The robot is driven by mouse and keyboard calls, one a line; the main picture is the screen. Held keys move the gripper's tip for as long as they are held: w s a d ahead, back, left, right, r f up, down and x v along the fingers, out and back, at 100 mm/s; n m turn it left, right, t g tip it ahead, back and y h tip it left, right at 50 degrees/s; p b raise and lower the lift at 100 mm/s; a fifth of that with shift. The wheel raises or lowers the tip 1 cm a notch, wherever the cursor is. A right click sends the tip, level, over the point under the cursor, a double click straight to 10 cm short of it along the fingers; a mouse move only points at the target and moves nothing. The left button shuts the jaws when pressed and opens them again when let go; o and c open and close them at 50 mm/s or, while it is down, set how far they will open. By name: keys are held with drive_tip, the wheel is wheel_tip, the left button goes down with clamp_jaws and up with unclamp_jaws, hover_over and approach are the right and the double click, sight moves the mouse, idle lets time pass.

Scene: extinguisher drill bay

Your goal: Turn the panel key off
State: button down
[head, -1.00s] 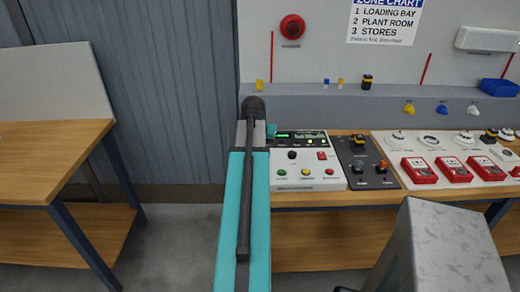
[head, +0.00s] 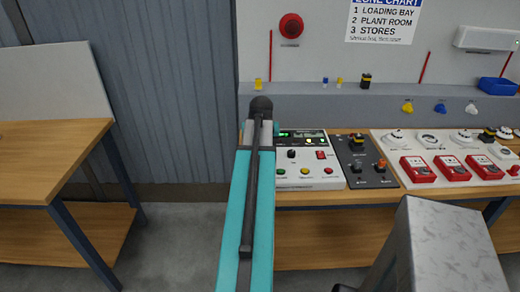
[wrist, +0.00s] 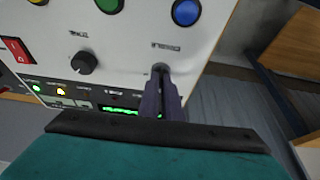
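The white control panel (head: 310,181) stands on the bench just right of my arm in the head view. It also fills the upper left of the wrist view (wrist: 118,40). My gripper (wrist: 161,78) reaches the panel face beside the black knob (wrist: 84,63) and below the blue button (wrist: 187,12). Its dark fingers are close together at the key switch (wrist: 158,68), of which only a small grey part shows at the fingertips. The key itself is mostly hidden between them, so its angle cannot be read. In the head view my arm hides the gripper and the key.
A red rocker switch (wrist: 15,48), a green button (wrist: 110,5) and a lit green display (wrist: 118,109) are close by on the panel. A dark switch box (head: 364,168) and red call points (head: 418,169) stand to the right. A wooden table (head: 50,150) is at left.

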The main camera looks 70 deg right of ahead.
drive_tip(key=c, duration=2)
unclamp_jaws()
drive_tip(key=shift+r, duration=0.1)
drive_tip(key=shift+b+v, duration=1.15)
drive_tip(key=shift+v, duration=5.7)
drive_tip(key=shift+w, duration=0.1)
